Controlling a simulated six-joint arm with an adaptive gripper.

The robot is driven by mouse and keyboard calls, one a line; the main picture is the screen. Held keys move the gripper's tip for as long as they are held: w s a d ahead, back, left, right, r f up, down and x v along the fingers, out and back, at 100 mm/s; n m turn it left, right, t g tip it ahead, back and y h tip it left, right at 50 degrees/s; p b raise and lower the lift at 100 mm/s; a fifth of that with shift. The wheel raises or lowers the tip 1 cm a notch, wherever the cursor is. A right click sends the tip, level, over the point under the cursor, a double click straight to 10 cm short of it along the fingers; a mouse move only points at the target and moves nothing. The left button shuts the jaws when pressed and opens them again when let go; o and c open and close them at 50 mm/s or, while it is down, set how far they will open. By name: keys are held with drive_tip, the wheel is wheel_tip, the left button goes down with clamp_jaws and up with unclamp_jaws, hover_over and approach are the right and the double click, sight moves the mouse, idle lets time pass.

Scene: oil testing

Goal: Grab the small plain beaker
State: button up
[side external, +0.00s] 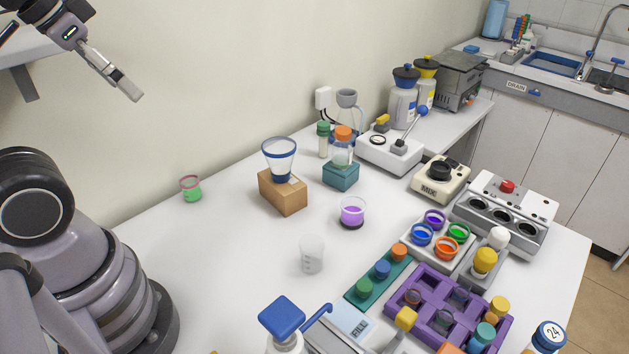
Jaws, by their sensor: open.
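A small plain beaker (312,255), pale and translucent, stands upright on the white table near the middle of the side external view. Nothing touches it. My gripper (125,88) is at the upper left, high above the table and well away from the beaker. It is open, with nothing seen in it. One finger shows clearly, pointing down and to the right; the rest of the gripper is partly cut off by the frame edge.
A purple-filled beaker (352,211) stands behind the plain one, and a green-filled beaker (191,188) stands at the left. A funnel (279,156) sits on a wooden block (283,192). A teal strip (364,291) and purple rack (470,331) lie to the right. The table left of the beaker is clear.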

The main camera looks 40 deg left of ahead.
drive_tip(key=w+f+m+t, duration=0.1)
drive_tip(key=w+f+m, duration=0.2)
drive_tip(key=w+f, duration=0.6)
drive_tip(key=w+f+m+t, duration=0.1)
drive_tip(key=w+f+m, duration=0.35)
drive_tip(key=w, duration=0.85)
drive_tip(key=t+h, duration=0.2)
drive_tip(key=h, duration=0.6)
approach(322, 246)
drive_tip(key=shift+m, duration=0.45)
drive_tip(key=w+f, duration=0.2)
drive_tip(key=w, duration=0.1)
drive_tip(key=shift+d+f, duration=0.25)
drive_tip(key=shift+s+d+f+t+h, duration=0.2)
drive_tip(key=shift+s+f+t+h, duration=0.1)
drive_tip(key=shift+s, duration=0.05)
drive_tip(key=x, duration=0.7)
drive_tip(key=shift+w, duration=0.15)
